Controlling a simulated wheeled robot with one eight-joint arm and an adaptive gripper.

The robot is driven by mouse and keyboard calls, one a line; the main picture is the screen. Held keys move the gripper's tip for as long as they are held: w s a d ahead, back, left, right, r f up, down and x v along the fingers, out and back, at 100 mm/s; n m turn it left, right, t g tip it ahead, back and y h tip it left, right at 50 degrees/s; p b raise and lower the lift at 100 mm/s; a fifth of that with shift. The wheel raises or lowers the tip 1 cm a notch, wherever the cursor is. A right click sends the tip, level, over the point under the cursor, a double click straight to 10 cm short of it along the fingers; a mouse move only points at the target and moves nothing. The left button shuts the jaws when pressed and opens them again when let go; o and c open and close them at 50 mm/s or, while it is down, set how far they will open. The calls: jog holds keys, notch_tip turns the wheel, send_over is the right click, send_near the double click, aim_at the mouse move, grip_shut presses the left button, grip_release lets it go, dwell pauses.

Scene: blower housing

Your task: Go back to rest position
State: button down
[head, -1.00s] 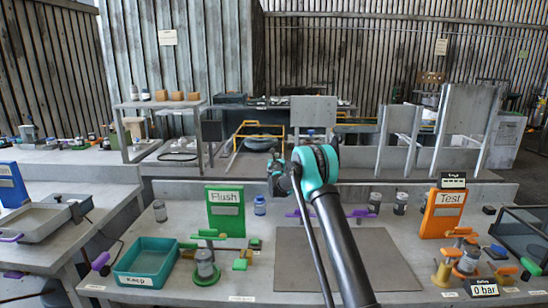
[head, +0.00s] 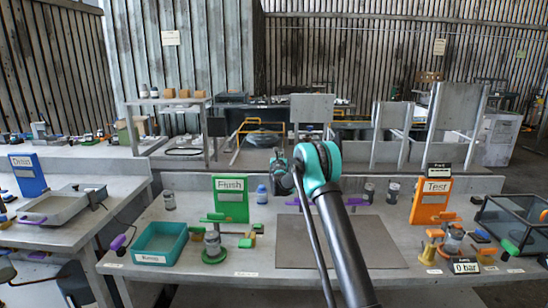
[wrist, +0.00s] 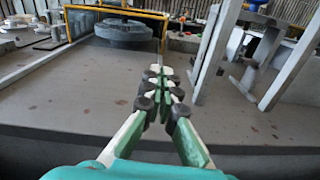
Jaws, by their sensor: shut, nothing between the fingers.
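My gripper (head: 279,165) shows small in the head view, at the far end of my raised black and teal arm. It is over the back edge of the workbench (head: 330,285) and in the air. In the wrist view my gripper (wrist: 160,82) has its green and white fingers closed together with nothing between them. Beyond the fingers is a grey surface with a round dark grey housing (wrist: 135,30) by a yellow frame.
The bench holds a green Flush sign (head: 230,199), a teal tray (head: 160,243), a grey mat (head: 385,245), an orange Test sign (head: 431,201) and a glass-sided box (head: 512,222). A side table with a blue Drain sign (head: 28,175) stands left. Grey upright panels (head: 391,136) stand behind.

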jog(key=s+d+r+m+g+h, duration=0.3)
jog(key=s+d+r+m+h, duration=0.15)
jog(key=s+d+m, duration=0.85)
jog(key=s+d+f+m+g, duration=0.1)
jog(key=s+d+m+g, duration=0.4)
jog(key=s, duration=1.1)
jog(key=s+f+m+g+y, duration=0.2)
jog(key=s+f+m, duration=0.3)
jog(key=s, duration=1)
jog(key=s+a+f+m+g+y, duration=0.1)
jog(key=s+f+m, duration=0.5)
jog(key=s, duration=0.9)
jog(key=s+a+f+m+g+y, duration=0.1)
jog(key=s+f+m, duration=0.4)
jog(key=s, duration=1)
jog(key=shift+f+m+g+y, duration=0.3)
jog(key=shift+f+g+y, duration=0.15)
jog(key=shift+g+y, duration=0.45)
